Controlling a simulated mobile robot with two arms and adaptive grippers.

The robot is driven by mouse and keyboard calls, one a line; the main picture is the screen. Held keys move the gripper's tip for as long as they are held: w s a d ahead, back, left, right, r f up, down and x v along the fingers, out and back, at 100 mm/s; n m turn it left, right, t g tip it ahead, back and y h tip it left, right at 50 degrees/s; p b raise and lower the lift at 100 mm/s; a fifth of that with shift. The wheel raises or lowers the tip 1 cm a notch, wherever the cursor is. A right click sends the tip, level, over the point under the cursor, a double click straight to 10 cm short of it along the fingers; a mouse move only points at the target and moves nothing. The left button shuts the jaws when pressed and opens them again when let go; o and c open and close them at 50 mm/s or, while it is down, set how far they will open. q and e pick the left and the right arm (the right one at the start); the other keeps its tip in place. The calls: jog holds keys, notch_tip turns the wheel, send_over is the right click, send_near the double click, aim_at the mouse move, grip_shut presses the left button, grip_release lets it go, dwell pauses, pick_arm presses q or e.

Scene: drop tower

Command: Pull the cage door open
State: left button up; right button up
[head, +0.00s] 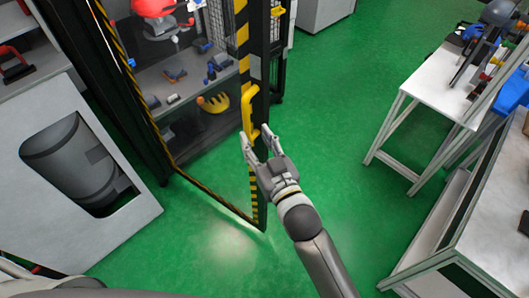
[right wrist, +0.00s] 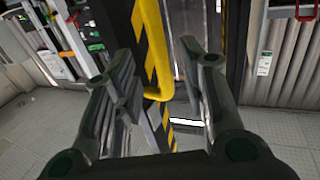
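The cage door (head: 209,196) is a tall panel edged in black-and-yellow stripes, left of centre in the head view. Its yellow handle (head: 247,108) is upright on the striped right edge; it also shows in the right wrist view (right wrist: 155,45). My right gripper (head: 255,136) is open at the lower end of the handle. In the right wrist view my fingers (right wrist: 160,80) are spread, with the handle's lower bend between them, nearer the left finger. I cannot tell whether either finger touches it, or whether the door is ajar. My left gripper is not in view.
Inside the cage are a red object (head: 152,8), a yellow crown-shaped piece (head: 214,103) and small dark parts. A grey cabinet (head: 110,235) stands at the left. A white table (head: 425,85) and a workbench (head: 490,245) stand at the right. The green floor (head: 340,90) between is clear.

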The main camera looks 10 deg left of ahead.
jog(key=shift+v, duration=2.35)
